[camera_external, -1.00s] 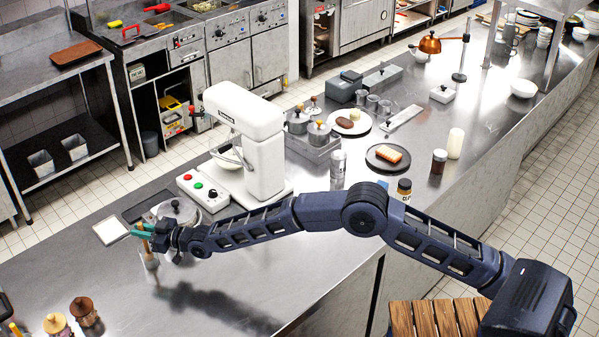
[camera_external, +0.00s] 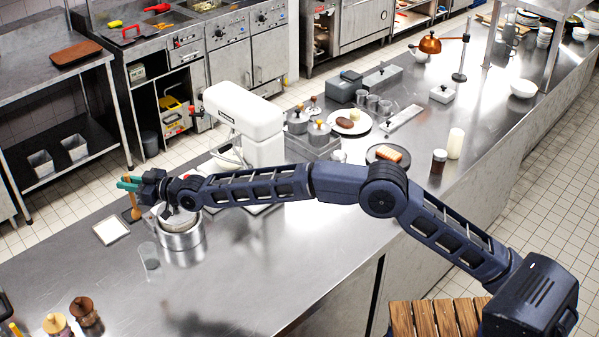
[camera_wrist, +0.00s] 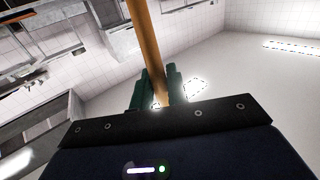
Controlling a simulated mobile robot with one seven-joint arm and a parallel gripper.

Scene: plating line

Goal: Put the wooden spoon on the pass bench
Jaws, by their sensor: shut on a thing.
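My gripper (camera_external: 131,184) is shut on the wooden spoon (camera_external: 133,205). The spoon hangs upright below the jaws, in the air above the left part of the steel pass bench (camera_external: 60,268). In the wrist view the spoon's light-brown shaft (camera_wrist: 145,45) runs between the green fingertips (camera_wrist: 155,88). A clear glass (camera_external: 149,257) stands on the bench, lower right of the spoon, apart from it. Whether the spoon's lower end touches anything is hard to tell.
A steel pot (camera_external: 181,236) stands right of the glass, under my arm. A white square pad (camera_external: 111,230) lies just left of the spoon. A white mixer (camera_external: 246,125) stands behind. Two wooden mills (camera_external: 84,311) stand at lower left.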

